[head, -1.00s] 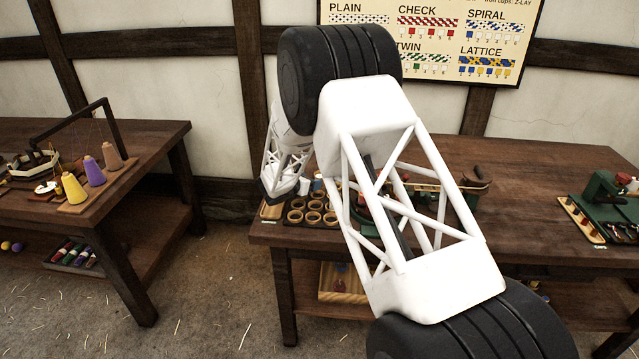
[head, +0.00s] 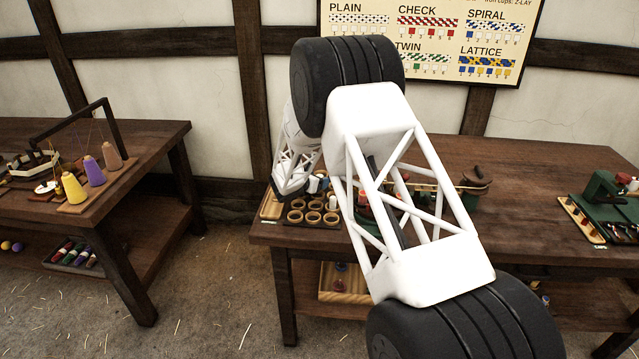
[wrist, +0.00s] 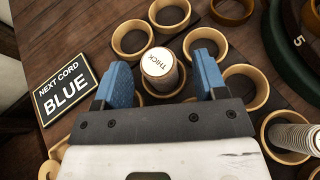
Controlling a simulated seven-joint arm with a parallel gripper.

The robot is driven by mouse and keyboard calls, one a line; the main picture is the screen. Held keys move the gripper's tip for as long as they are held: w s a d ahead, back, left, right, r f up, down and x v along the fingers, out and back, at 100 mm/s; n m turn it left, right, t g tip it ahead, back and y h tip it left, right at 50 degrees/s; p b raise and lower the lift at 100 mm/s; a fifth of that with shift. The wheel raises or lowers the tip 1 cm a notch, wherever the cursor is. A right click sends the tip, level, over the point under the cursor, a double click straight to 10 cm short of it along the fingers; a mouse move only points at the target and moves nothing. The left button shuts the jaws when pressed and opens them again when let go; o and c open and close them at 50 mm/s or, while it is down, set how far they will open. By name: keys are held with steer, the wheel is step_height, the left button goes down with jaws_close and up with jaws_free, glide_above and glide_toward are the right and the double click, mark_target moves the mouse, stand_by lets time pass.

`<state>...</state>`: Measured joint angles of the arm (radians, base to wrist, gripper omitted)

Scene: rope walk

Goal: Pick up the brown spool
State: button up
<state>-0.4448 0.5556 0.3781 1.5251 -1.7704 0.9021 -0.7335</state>
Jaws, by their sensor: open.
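My gripper (wrist: 162,68) is open in the wrist view, with one blue finger on each side of a small upright spool (wrist: 161,82). In the head view, my gripper is hidden behind my arm or too small to make out. A brown cone-shaped spool (head: 112,156) stands on the left table, beside a purple cone (head: 94,171) and a yellow cone (head: 73,187).
Several wooden rings (wrist: 131,39) surround the gripper. A sign reading NEXT CORD BLUE (wrist: 66,91) lies at left. A pale grey spool (wrist: 296,138) stands in a ring at right. A dark green round piece (wrist: 290,45) is at upper right. The right table's middle (head: 530,200) is bare.

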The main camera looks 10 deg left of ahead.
steer(key=c, duration=1)
steer(key=shift+r, duration=0.1)
steer(key=shift+r, duration=4.95)
